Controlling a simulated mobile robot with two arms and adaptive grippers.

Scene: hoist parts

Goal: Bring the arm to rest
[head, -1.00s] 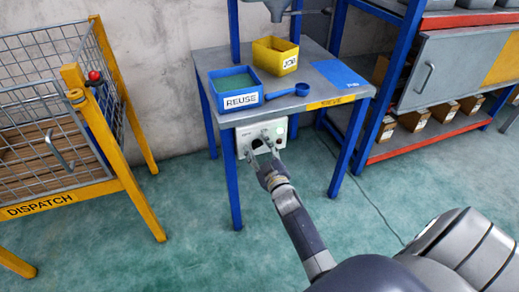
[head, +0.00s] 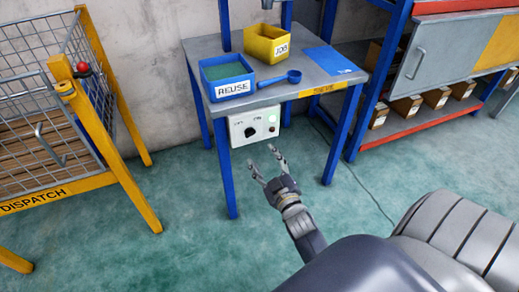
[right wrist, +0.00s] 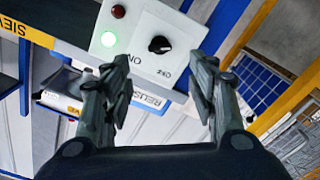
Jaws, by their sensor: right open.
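My right gripper (head: 262,161) is open and empty in front of the sieve table, below and apart from the white control box. In the right wrist view its two fingers (right wrist: 160,95) stand wide apart with nothing between them. The control box (head: 242,122) hangs under the table's front edge. The box also shows in the right wrist view (right wrist: 182,22), with a black knob (right wrist: 159,45), a glowing green lamp (right wrist: 108,40) and a dark red lamp (right wrist: 118,11). My left gripper is not in view.
The table (head: 203,45) carries a blue REUSE bin (head: 234,88), a yellow JOB bin (head: 262,48) and a blue scoop (head: 293,76). A yellow DISPATCH cage (head: 95,185) stands left, a shelf unit (head: 420,125) right. The floor around my gripper is clear.

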